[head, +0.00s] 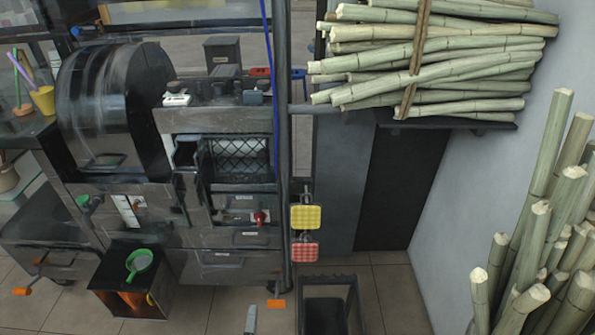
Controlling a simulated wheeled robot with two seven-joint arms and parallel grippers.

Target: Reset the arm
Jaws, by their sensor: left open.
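The sugarcane press (215,120) is a dark metal machine with a large rounded drum housing at its left and a mesh window in front. Only a small pale grey tip of what looks like my left gripper (250,320) shows at the bottom edge, low in front of the press. It appears apart from the press, and nothing is seen held in it. The rest of that gripper and arm is out of frame. My right gripper is not in view.
A bundle of cut sugarcane (430,60) lies on a wall shelf. More cane (540,220) stands upright at right. A black box with a green strainer (139,262) and a dark bin (328,300) stand on the tiled floor. Yellow and red pads (306,217) hang beside the press.

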